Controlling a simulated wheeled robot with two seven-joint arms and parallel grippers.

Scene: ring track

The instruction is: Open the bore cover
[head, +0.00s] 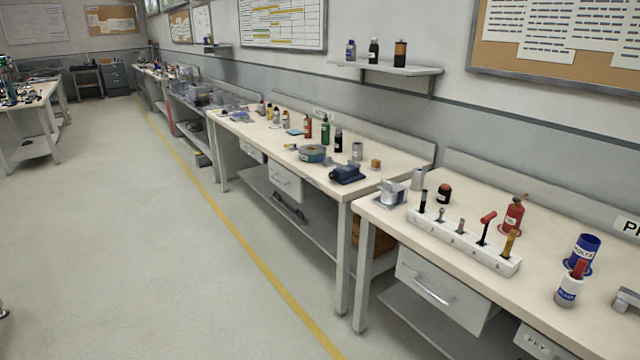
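I cannot pick out the bore cover with certainty. A grey metal block (393,192) on a flat plate stands at the left corner of the near workbench (400,233); whether it has a cover, open or shut, is too small to tell. A blue cylinder (583,250) stands toward the right of the same bench, its top facing up. Neither of my grippers shows clearly in the head view, and nothing on the bench is being touched.
A white rack (463,241) of upright tools lies along the bench front. A drawer (440,290) hangs below. The floor (130,240) at left is clear.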

